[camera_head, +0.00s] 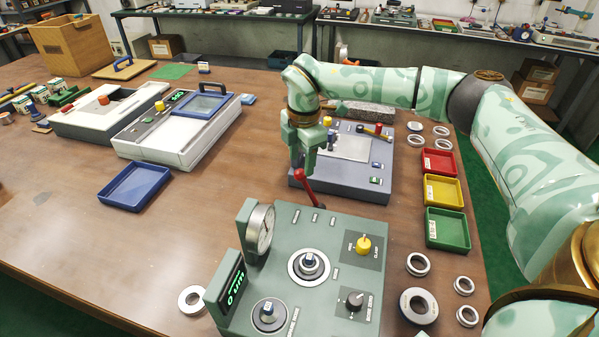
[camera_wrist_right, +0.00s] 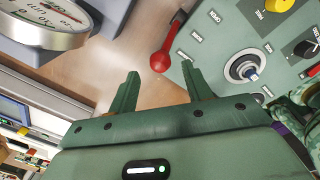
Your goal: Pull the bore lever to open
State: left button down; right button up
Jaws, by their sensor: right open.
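The bore lever is a red lever with a ball knob (camera_head: 299,175) at the back edge of the green-grey gauge box (camera_head: 329,247). It tilts up and left, away from the box. My right gripper (camera_head: 303,164) is directly above the knob, fingers pointing down, open and empty. In the right wrist view the red knob (camera_wrist_right: 160,62) shows between the lines of the two open fingertips (camera_wrist_right: 160,72), a little ahead of them. I cannot tell whether the fingers touch it. My left gripper is not in view.
A dial gauge (camera_head: 260,228) and green digital display (camera_head: 235,287) stand on the box's left. A grey-blue device (camera_head: 350,160) lies behind the gripper. Red (camera_head: 439,162), yellow (camera_head: 443,190) and green (camera_head: 447,229) trays and several metal rings are to the right. Table left of the box is mostly clear.

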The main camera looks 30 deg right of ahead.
aim_at(301, 170)
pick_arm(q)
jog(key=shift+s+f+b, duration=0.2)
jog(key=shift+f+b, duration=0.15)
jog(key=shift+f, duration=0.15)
pick_arm(e)
jog(key=shift+w+f, duration=0.1)
jog(key=shift+f, duration=1.8)
grip_shut()
jog(key=shift+r, duration=0.1)
